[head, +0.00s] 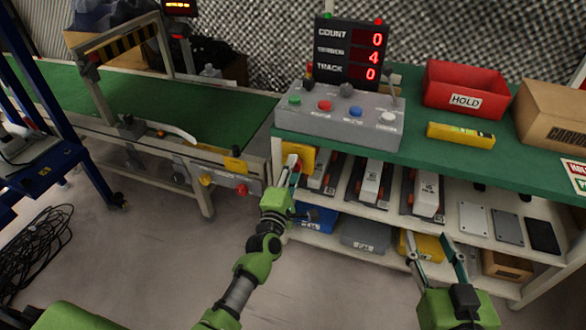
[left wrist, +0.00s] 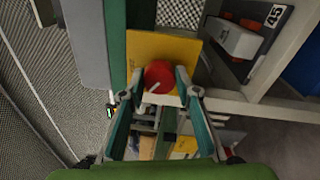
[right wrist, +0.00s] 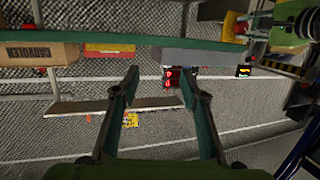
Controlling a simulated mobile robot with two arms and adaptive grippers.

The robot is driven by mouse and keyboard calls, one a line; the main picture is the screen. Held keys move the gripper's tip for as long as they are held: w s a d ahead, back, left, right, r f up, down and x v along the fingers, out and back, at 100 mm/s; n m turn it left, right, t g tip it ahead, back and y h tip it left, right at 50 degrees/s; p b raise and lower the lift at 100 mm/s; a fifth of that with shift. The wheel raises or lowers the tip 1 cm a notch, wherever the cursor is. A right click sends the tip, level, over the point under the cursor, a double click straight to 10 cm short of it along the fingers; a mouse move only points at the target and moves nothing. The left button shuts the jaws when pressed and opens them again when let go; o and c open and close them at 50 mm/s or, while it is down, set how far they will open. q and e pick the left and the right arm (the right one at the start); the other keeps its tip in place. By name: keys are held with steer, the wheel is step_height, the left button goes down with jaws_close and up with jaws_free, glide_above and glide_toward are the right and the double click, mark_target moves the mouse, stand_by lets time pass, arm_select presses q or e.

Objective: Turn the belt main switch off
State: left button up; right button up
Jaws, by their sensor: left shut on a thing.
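The belt main switch is a red round knob (left wrist: 158,72) on a yellow plate (left wrist: 172,46), with a pale pointer mark slanting across the knob in the left wrist view. In the head view the yellow plate (head: 307,156) is at the left end of the shelf bench, below the control box. My left gripper (head: 291,166) is shut on the knob, one finger on each side. My right gripper (head: 428,238) is open and empty in front of the lower shelf. It also shows in the right wrist view (right wrist: 158,74).
A grey control box (head: 340,115) with coloured buttons stands on the green bench, below a counter display (head: 349,50). A red HOLD bin (head: 466,88) and a yellow box (head: 461,134) are to the right. The green conveyor (head: 190,110) is at left. Cables (head: 35,245) lie on the floor.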

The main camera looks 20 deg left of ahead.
arm_select(q)
steer(key=m+h+p, duration=0.1)
steer(key=m+p, duration=0.1)
steer(key=m, duration=0.9)
steer(key=shift+p, duration=0.35)
steer(key=shift+f+m, duration=0.1)
steer(key=shift+m, duration=0.6)
arm_select(e)
steer(key=s+d+f+g+h, duration=0.2)
steer(key=s+d+f+g, duration=0.2)
steer(key=s+f+g, duration=0.4)
steer(key=shift+s+f, duration=1.05)
steer(key=shift+f, duration=1.1)
steer(key=shift+d, duration=0.1)
arm_select(q)
steer(key=o, duration=1.1)
